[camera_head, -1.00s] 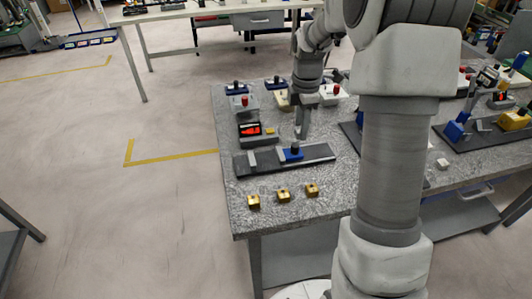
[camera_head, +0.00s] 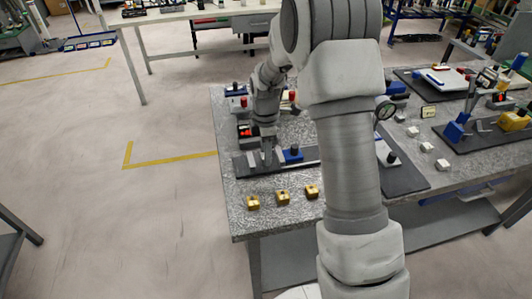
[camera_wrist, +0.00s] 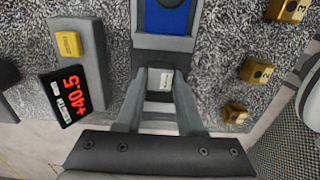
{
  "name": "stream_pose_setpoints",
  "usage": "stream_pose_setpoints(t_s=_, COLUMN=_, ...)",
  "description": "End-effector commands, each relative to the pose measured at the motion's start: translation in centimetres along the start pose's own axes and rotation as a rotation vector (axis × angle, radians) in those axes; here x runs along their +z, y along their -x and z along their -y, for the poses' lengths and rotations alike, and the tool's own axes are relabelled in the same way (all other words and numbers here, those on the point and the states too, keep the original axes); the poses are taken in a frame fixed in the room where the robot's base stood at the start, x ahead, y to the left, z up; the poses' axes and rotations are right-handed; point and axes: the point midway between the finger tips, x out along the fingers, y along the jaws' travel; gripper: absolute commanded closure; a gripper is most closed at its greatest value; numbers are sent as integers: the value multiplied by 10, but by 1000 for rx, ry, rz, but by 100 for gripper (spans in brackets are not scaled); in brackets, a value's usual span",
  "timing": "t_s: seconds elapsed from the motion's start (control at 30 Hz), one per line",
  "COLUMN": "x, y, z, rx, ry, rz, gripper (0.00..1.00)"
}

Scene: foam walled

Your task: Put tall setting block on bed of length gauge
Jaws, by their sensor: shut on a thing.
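The length gauge has a dark bed (camera_head: 308,156) with a blue carriage (camera_head: 292,154) carrying a dark knob. A grey upright stands near the bed's left end. My gripper (camera_head: 267,162) is low over the bed, left of the carriage. In the wrist view, its fingers are shut on a grey block with a small white label (camera_wrist: 166,79), which appears to be the tall setting block. The blue carriage (camera_wrist: 167,16) lies just beyond it. I cannot tell whether the block touches the bed. The gauge's display (camera_wrist: 71,96) reads +40.5.
My arm hides the table's middle. Several small white blocks (camera_head: 427,147) and another dark plate stand to the right.

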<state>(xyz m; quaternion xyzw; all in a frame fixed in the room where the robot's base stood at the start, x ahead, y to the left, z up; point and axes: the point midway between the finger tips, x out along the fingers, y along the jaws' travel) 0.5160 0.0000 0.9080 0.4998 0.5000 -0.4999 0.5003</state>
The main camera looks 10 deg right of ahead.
Motion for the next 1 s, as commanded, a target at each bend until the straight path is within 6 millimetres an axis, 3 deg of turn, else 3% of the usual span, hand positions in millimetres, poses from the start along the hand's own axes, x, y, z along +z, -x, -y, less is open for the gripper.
stream_pose_setpoints(t_s=0.23, x=0, y=-4, z=0, rx=0, ry=-1, rz=0, gripper=100)
stream_pose_setpoints(t_s=0.27, x=0, y=-3, z=0, rx=0, ry=-1, rz=0, gripper=60)
stream_pose_setpoints(t_s=0.4, x=0, y=-2, z=0, rx=0, ry=-1, rz=0, gripper=34)
stream_pose_setpoints(t_s=0.77, x=0, y=2, z=0, rx=1, ry=-1, rz=0, gripper=33)
stream_pose_setpoints(t_s=0.87, x=0, y=12, z=-1, rx=3, ry=-1, rz=0, gripper=33)
stream_pose_setpoints(t_s=1.0, x=1, y=41, z=-1, rx=5, ry=-2, rz=0, gripper=33)
